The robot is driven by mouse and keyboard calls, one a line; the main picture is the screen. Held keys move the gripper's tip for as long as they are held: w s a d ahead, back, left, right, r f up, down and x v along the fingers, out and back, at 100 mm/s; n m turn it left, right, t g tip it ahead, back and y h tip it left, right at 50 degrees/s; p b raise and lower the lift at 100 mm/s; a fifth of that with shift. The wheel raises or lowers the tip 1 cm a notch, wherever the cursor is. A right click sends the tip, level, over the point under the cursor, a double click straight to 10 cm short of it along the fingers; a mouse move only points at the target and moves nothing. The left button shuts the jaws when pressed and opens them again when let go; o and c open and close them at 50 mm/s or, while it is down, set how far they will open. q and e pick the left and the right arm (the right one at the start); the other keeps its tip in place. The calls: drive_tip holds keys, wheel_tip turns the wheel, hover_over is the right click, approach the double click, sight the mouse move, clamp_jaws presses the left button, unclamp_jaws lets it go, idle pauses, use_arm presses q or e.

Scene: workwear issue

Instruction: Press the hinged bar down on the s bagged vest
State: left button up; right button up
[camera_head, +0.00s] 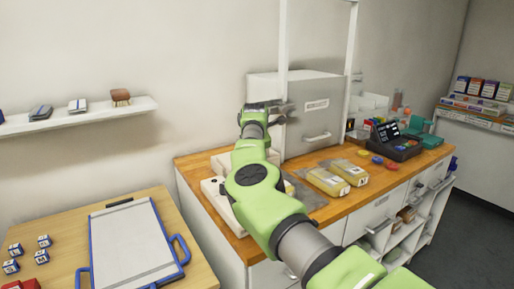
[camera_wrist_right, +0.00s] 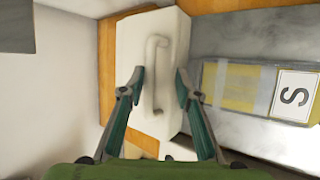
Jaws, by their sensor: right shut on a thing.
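In the right wrist view, a white hinged bar (camera_wrist_right: 128,38) with a loop handle (camera_wrist_right: 155,75) lies between the two fingers of my right gripper (camera_wrist_right: 160,78). The gripper is shut on the handle, though the picture leaves some gap beside it. The s bagged vest (camera_wrist_right: 238,86), yellowish in clear film with a white S label (camera_wrist_right: 294,96), lies on a grey surface to the right, apart from the fingers. In the head view, my right arm hides most of the bar and the s bag. My left gripper is out of view.
On the wooden bench (camera_head: 237,240) in the head view, two more bagged vests (camera_head: 326,181) lie right of my arm, before a dark till-like device (camera_head: 396,141). A grey cabinet (camera_head: 313,110) stands behind. A lower table with a blue-handled tray (camera_head: 132,245) is at left.

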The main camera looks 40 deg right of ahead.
drive_tip(key=shift+s+a+f, duration=0.15)
drive_tip(key=shift+s+f, duration=0.15)
drive_tip(key=shift+f, duration=0.2)
drive_tip(key=v, duration=1.2)
drive_tip(key=shift+w+r, duration=0.2)
drive_tip(key=shift+r, duration=0.3)
drive_tip(key=shift+w, duration=0.1)
